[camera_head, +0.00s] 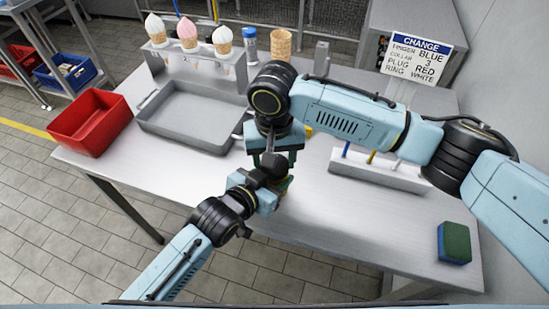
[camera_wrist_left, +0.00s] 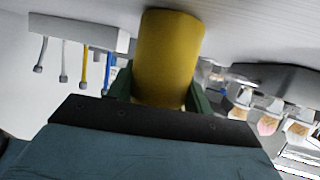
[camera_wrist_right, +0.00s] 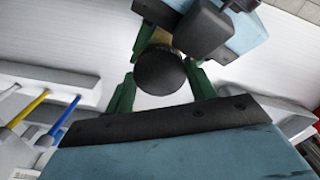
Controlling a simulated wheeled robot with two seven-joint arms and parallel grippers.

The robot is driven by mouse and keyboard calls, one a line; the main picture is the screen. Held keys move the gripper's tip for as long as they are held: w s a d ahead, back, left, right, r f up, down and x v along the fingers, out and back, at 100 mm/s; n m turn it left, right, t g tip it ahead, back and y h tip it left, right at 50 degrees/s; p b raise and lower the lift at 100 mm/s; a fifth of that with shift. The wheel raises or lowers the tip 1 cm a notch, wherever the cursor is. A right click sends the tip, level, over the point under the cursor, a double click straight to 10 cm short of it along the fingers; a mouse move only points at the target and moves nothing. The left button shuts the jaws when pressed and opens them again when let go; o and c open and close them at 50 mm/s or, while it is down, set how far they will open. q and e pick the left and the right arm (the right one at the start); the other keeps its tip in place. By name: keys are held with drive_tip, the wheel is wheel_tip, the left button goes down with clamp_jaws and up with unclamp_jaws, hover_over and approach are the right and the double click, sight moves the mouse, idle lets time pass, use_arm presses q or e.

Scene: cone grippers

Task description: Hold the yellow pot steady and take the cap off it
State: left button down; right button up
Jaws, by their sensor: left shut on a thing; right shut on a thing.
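The yellow pot (camera_wrist_left: 168,55) fills the middle of the left wrist view, between the green fingers of my left gripper (camera_wrist_left: 160,82), which is shut on it. In the right wrist view a round black cap (camera_wrist_right: 160,71) sits between the green fingers of my right gripper (camera_wrist_right: 162,68), which is shut on it. A little of the yellow pot (camera_wrist_right: 160,37) shows just beyond the cap, by the left gripper's fingers. In the head view my left gripper (camera_head: 284,186) and right gripper (camera_head: 272,158) meet above the table's front edge; my arms mostly hide pot and cap there.
A grey tray (camera_head: 190,142) and a red bin (camera_head: 90,125) stand on the left of the table (camera_head: 330,215). A white rack (camera_head: 375,176) with several coloured sticks is right of the grippers. A sponge (camera_head: 454,243) lies front right. Ice-cream cones stand in a holder (camera_head: 195,73) behind.

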use_arm(q)
drive_tip(key=shift+f, duration=0.15)
use_arm(e)
drive_tip(key=shift+n, duration=0.7)
drive_tip(key=o, duration=1.1)
wheel_tip(320, 180, up, 4)
drive_tip(key=shift+r, duration=0.6)
drive_tip(key=shift+c, duration=1.4)
wheel_tip(320, 180, up, 2)
drive_tip(key=shift+r+m, duration=0.25)
drive_tip(key=shift+m, duration=0.75)
drive_tip(key=shift+f, duration=3.85)
